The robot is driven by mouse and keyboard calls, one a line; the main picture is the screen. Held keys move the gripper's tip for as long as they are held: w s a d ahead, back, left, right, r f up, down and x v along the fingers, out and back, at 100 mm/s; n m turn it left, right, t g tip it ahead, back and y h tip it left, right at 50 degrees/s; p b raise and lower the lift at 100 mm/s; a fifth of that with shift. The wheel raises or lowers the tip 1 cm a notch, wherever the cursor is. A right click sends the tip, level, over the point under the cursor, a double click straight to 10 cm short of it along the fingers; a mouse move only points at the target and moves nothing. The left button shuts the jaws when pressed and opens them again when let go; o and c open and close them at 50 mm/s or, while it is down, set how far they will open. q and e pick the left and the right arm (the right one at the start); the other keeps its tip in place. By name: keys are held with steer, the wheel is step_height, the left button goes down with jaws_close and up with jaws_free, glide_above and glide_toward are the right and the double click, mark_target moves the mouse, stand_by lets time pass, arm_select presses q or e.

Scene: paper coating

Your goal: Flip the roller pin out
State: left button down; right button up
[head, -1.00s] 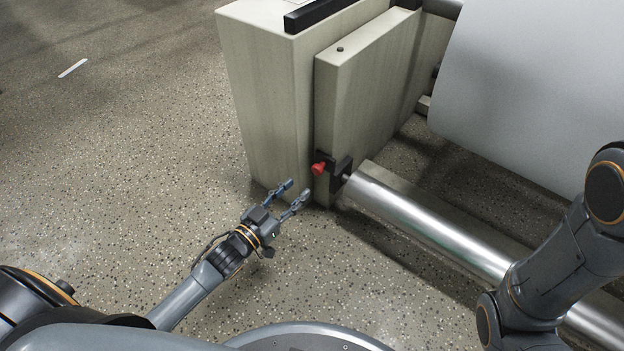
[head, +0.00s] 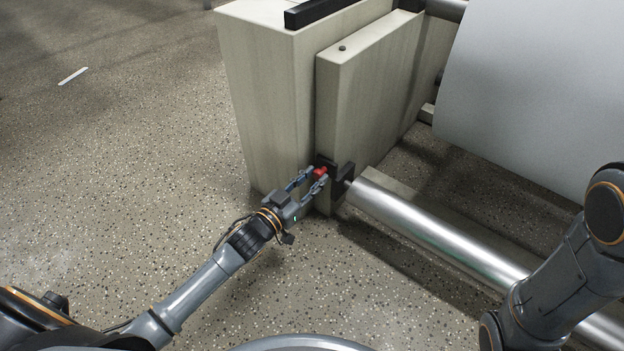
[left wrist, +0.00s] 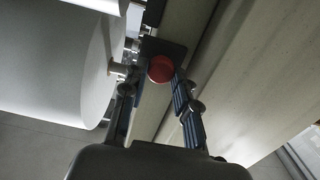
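The red roller pin (head: 320,171) sticks out of a black bracket (head: 342,178) on the beige machine stand. The pin's round red end (left wrist: 161,69) also shows in the left wrist view, between the fingers near their tips. My left gripper (head: 314,178) has its fingers apart, one on each side of the pin. I cannot tell whether either finger touches it. In the left wrist view the left gripper (left wrist: 155,90) is open around the pin. My right arm shows at the right of the head view, but its gripper is out of view.
A steel roller (head: 430,225) runs from the bracket toward the lower right. A large white paper roll (head: 540,90) hangs at the upper right. The beige stand (head: 265,100) rises behind the pin. The speckled floor (head: 120,180) at the left is clear.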

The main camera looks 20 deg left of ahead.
mark_target(317, 177)
arm_select(q)
steer(key=shift+s+r+p, duration=0.1)
steer(key=shift+s+p, duration=0.2)
steer(key=shift+p, duration=0.1)
steer(key=shift+p+v, duration=0.9)
steer(key=shift+v, duration=0.1)
steer(key=shift+s+a, duration=0.15)
steer(key=shift+s, duration=0.2)
steer(key=c, duration=1.3)
jaws_free()
steer(key=shift+s, duration=0.1)
steer(key=shift+a, duration=0.1)
